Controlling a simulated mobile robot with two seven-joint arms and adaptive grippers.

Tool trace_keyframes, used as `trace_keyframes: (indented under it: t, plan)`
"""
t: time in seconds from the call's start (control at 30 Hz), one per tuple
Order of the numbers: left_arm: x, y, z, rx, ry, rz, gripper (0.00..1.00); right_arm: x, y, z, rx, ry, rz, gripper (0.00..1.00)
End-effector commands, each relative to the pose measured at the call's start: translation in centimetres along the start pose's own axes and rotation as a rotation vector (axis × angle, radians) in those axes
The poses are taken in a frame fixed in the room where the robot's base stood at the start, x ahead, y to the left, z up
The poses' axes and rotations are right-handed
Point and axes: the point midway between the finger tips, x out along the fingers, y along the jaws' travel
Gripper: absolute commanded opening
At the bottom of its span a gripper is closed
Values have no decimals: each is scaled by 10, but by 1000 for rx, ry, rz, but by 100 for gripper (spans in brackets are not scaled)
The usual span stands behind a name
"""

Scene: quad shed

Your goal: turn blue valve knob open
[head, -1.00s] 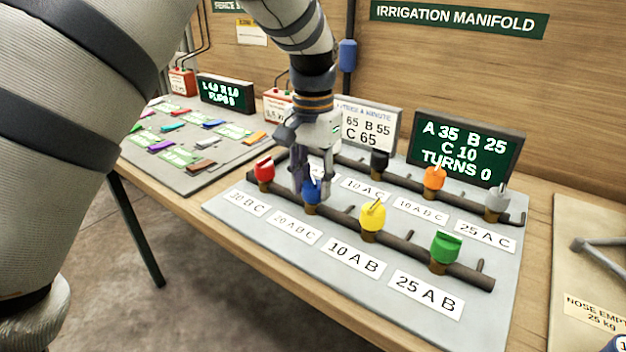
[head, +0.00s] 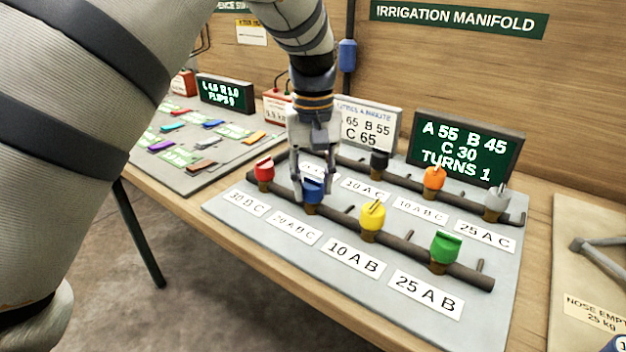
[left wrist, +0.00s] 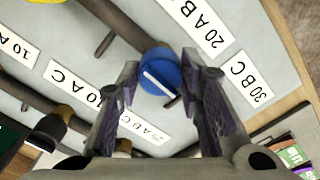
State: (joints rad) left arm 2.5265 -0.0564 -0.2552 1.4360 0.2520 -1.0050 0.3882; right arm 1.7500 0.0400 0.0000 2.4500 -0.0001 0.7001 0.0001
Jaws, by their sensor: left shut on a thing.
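The blue valve knob (head: 313,193) sits on the front pipe of the irrigation board, between the red and yellow knobs, by the label 20 A B C. It also shows in the left wrist view (left wrist: 158,74), with a pale bar across its top. My left gripper (head: 312,186) points down from above and is shut on the blue knob, one finger at each side. The manifold display (head: 466,144) reads A 55, B 45, C 30, TURNS 1. My right gripper is in no view.
The red knob (head: 264,171) stands close left of my gripper; the yellow (head: 372,216) and green (head: 446,247) knobs are to its right. Black (head: 379,163), orange (head: 434,179) and grey (head: 497,201) knobs stand on the back pipe. A target card (head: 368,128) stands behind.

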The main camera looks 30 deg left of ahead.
Motion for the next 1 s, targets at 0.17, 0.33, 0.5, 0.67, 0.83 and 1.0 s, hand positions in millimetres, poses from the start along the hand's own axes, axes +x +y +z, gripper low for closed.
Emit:
trace_keyframes:
  t: [0.17,0.33,0.5,0.67,0.83,1.0]
  plan:
    - [0,0,0,-34,1,0,5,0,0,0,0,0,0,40]
    - [0,0,0,-45,1,0,5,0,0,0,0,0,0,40]
    - [0,0,0,-45,1,0,5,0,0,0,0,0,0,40]
    - [0,0,0,-45,1,0,38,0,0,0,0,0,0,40]
    - [0,0,0,-44,1,0,54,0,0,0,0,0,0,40]
    - [0,0,0,-43,1,0,54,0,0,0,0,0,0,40]
